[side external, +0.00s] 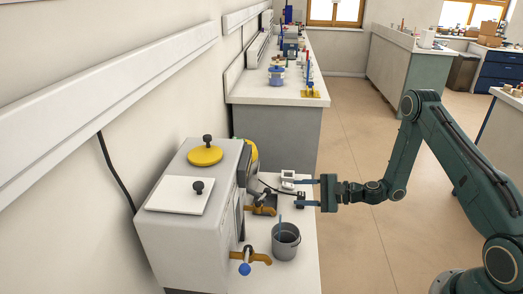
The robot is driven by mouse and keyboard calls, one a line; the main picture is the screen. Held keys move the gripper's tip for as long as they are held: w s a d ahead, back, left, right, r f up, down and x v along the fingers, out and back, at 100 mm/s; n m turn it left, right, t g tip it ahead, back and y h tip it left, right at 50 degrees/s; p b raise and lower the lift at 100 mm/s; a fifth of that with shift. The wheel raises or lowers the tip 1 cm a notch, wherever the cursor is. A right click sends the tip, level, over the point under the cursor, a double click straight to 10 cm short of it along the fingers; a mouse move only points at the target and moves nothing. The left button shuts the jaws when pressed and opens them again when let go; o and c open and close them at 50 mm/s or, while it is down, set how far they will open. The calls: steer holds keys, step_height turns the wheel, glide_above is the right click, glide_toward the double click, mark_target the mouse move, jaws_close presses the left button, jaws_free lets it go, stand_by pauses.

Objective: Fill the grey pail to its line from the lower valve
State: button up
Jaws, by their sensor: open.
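The grey pail (286,243) stands upright on the white counter, in front of a grey box-shaped unit (180,235). A thin blue strip (280,224) shows at its left rim. Its fill line and contents cannot be made out. Two orange-brown taps stick out of the unit: a near one (262,258) with a blue ball (244,269), left of and below the pail in the picture, and a farther one (262,210). I cannot tell which is the lower valve. My gripper (301,192) is open, fingers pointing left, beyond the pail and apart from it.
A small white device (288,175) and dark items lie close to my fingertips. Another bench (268,92) with lab items stands behind. The floor at right is clear.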

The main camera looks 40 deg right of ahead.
steer(key=shift+v, duration=1.2)
stand_by(6.8)
